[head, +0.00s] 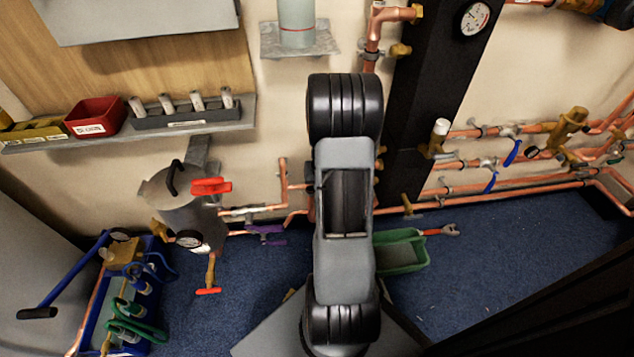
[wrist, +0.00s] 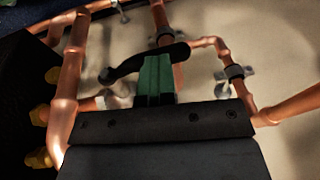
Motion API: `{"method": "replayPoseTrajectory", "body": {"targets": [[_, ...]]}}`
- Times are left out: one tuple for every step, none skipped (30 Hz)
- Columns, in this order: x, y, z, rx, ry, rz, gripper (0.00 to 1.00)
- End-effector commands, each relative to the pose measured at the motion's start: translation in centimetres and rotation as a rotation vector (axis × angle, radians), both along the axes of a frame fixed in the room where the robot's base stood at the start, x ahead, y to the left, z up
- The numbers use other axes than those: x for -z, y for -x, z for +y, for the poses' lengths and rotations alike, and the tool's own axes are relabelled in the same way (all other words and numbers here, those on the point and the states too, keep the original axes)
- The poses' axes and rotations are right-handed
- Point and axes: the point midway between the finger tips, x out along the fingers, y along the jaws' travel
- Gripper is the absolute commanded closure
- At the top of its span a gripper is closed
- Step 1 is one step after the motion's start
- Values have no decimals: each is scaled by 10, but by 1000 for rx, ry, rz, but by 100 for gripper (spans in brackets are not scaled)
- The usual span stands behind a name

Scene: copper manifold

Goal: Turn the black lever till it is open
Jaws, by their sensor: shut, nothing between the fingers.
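The black lever (wrist: 128,64) shows in the wrist view as a dark curved bar slanting across the copper pipes, its left end lower than its right. My gripper (wrist: 155,62) has green fingers closed together with nothing between them. The fingertips are at the middle to right part of the lever and overlap it in the picture; I cannot tell whether they touch it. In the head view my arm covers the middle, and neither this lever nor my fingers can be made out there.
Copper pipes (wrist: 70,75) run close around my gripper, with a pipe clamp (wrist: 232,73) at right. In the head view, a grey canister (head: 192,215) with a red handle (head: 211,186) stands at left. Blue-handled valves (head: 512,153) are at right. A green bin (head: 402,254) is on the floor.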

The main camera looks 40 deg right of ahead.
Motion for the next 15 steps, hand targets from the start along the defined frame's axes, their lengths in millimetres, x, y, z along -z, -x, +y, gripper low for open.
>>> {"method": "replayPoseTrajectory", "body": {"targets": [[1, 1, 1, 0, -2, 2, 100], [0, 1, 1, -1, -1, 2, 100], [-3, 1, 1, -2, -1, 2, 100], [-6, 1, 2, -2, -1, 2, 100], [-10, 1, 2, -3, -1, 1, 100], [-16, 1, 3, -4, 0, 0, 100], [-21, 1, 4, -4, 0, 0, 100], [-27, 1, 4, -5, 0, 0, 100], [-35, 2, 5, -6, 1, 0, 100], [-42, 2, 6, -7, 1, 0, 100], [-48, 3, 7, -7, 1, 0, 100], [-55, 4, 8, -8, 2, -2, 100], [-61, 5, 9, -9, 3, -3, 100], [-67, 6, 10, -9, 3, -3, 100], [-75, 8, 10, -8, 3, -3, 100]]}}
